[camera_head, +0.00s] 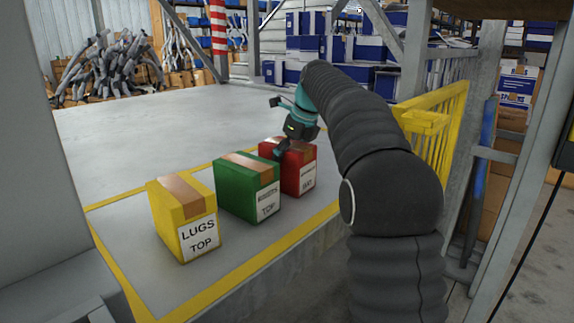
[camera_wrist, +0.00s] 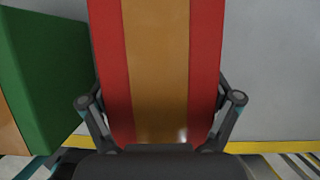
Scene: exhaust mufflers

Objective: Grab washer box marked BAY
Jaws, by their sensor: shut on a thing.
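A red box (camera_head: 299,172) with a brown tape strip stands at the far end of a row of three boxes. Its white label is small and partly unclear; the lower word looks like BAY. My gripper (camera_head: 290,148) is over its top. In the wrist view the red box (camera_wrist: 116,60) lies between my two fingers, one at each side, and my gripper is shut on it. A green box (camera_head: 234,188), its label ending in TOP, stands close beside it. A yellow box (camera_head: 170,217) labelled LUGS TOP stands nearest.
The boxes stand on a grey platform (camera_head: 135,240) with yellow edge lines. A yellow railing (camera_head: 440,130) and metal posts are at the right. Grey muffler pipes (camera_head: 105,70) are piled at the back left, and blue boxes are at the back. The floor behind the row is clear.

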